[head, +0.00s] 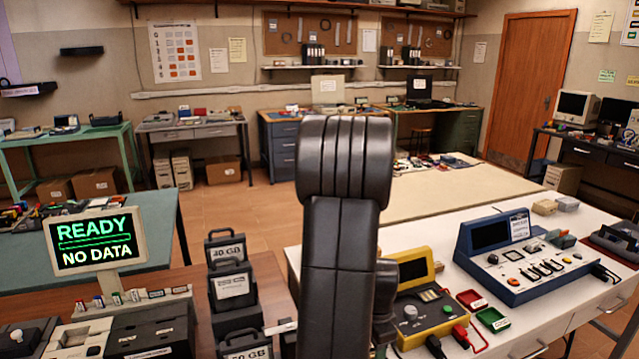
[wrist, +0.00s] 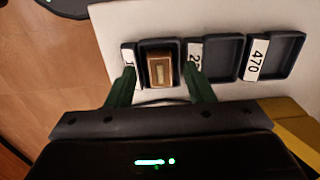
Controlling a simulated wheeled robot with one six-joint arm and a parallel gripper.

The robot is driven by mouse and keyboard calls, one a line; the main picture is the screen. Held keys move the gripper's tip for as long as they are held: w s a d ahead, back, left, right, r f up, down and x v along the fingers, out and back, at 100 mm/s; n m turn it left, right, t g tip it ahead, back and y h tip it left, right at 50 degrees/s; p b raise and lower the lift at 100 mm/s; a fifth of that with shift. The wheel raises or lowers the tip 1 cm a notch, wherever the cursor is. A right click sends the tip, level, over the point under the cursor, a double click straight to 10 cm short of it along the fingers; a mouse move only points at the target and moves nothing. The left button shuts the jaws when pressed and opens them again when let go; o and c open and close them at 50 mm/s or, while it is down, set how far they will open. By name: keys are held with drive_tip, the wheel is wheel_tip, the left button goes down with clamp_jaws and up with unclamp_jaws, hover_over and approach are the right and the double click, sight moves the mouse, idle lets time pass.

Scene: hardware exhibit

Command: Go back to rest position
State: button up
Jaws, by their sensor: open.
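My gripper (wrist: 161,72) shows in the wrist view with its two green fingers apart. A small brown and gold block with a pale face (wrist: 160,69) lies in a dark tray (wrist: 158,43) that shows between the fingers. The fingers do not close on the block. In the head view my black arm stands upright in the middle, and my gripper does not show there.
Two more dark trays (wrist: 226,43) (wrist: 288,40) sit to the right in the wrist view, with white labels, one reading 470. In the head view a yellow device (head: 420,303) and a blue console (head: 515,262) stand on the white table. Black 40 GB and 50 GB modules (head: 232,286) stand left of my arm, by a READY, NO DATA screen (head: 93,241).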

drive_tip(key=shift+f+b, duration=0.35)
drive_tip(key=shift+f, duration=0.35)
drive_tip(key=shift+r+p, duration=0.35)
drive_tip(key=shift+r, duration=0.1)
